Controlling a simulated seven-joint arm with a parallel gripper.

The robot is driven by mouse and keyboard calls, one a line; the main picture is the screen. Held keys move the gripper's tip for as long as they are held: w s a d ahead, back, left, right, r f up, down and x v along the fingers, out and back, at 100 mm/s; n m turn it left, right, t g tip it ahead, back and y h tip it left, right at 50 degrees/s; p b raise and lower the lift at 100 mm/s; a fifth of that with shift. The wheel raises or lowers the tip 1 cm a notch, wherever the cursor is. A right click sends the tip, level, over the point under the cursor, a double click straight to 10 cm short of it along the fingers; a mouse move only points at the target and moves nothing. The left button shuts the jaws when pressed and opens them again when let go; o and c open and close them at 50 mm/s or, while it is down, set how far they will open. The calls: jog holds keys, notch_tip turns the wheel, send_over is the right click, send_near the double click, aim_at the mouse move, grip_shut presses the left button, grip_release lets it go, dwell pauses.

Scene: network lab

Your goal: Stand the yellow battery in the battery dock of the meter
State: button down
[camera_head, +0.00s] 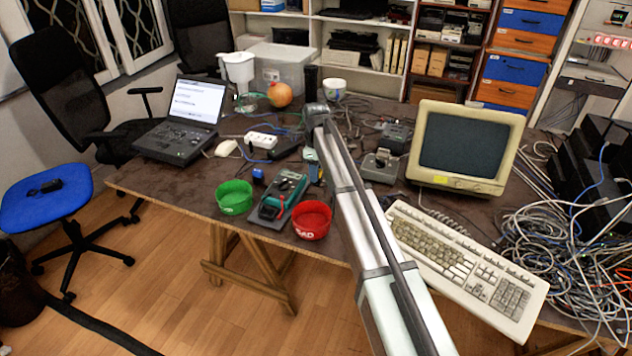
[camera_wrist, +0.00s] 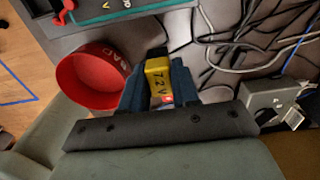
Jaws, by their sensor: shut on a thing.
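The yellow battery (camera_wrist: 158,72), marked 7.2V, is held between the dark fingers of my gripper (camera_wrist: 160,92) in the wrist view. My gripper is shut on it. In the head view my gripper (camera_head: 316,172) hangs over the table, right of the meter and behind the red bowl; the battery is hard to make out there. The meter's edge also shows at the top left of the wrist view (camera_wrist: 118,10). I cannot clearly make out the battery dock.
The red bowl (camera_head: 312,220) is close beside my gripper and also shows in the wrist view (camera_wrist: 92,78). Cables, a keyboard (camera_head: 462,262) and a monitor (camera_head: 465,148) crowd the right.

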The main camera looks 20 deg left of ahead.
notch_tip(320, 180, up, 2)
jog(key=shift+r, duration=0.15)
jog(key=s+a, duration=1)
jog(key=s, duration=0.4)
jog(key=shift+s+a+f, duration=0.25)
jog(key=shift+s+f, duration=0.15)
jog(key=shift+f, duration=0.1)
jog(key=shift+f, duration=2.05)
jog(key=shift+f, duration=1.1)
